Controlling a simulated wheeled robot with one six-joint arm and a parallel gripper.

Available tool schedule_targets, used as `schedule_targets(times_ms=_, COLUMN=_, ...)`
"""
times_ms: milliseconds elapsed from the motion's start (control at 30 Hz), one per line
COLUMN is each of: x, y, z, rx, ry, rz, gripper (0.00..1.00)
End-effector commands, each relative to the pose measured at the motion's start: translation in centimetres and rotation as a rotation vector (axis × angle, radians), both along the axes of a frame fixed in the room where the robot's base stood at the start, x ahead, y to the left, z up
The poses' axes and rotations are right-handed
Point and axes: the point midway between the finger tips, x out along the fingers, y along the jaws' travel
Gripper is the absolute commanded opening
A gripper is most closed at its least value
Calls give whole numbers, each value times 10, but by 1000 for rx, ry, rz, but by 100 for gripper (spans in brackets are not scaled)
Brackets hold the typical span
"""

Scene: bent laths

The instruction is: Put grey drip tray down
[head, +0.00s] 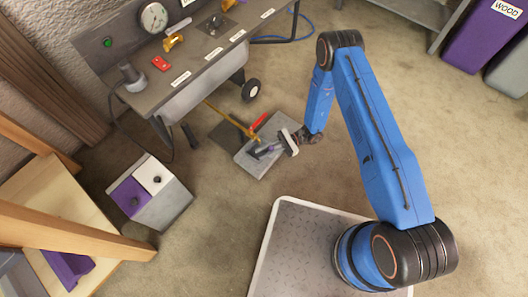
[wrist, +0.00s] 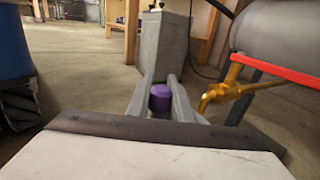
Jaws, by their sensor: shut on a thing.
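The grey drip tray (head: 254,166) is a flat grey square under the bench's brass drain pipe. My gripper (head: 268,150) reaches in over it from the right. In the wrist view my gripper's grey fingers (wrist: 160,98) close around a small purple grip (wrist: 160,96). The join between that grip and the tray is hidden. A dark square patch (head: 227,134) shows on the floor beside the tray's far left edge. I cannot tell whether the tray touches the floor.
A brass drain valve with a red lever (head: 258,122) is close above the tray and shows at right in the wrist view (wrist: 218,92). A metal bench (head: 200,60) stands behind. A box with a purple-and-white top (head: 165,208) stands left. Floor (head: 225,205) is clear in front.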

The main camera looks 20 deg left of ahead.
Motion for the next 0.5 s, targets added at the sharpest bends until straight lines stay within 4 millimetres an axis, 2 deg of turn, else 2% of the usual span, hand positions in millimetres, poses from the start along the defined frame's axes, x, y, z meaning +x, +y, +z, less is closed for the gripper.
schedule_targets(times_ms=267, x=0, y=0, z=-2, rx=1, ry=-1, rz=0, gripper=0)
schedule_targets(times_ms=300, x=0, y=0, z=-2, rx=1, ry=-1, rz=0, gripper=24)
schedule_targets(times_ms=367, x=0, y=0, z=-2, rx=1, ry=-1, rz=0, gripper=38)
schedule_targets(times_ms=500, x=0, y=0, z=-2, rx=1, ry=-1, rz=0, gripper=38)
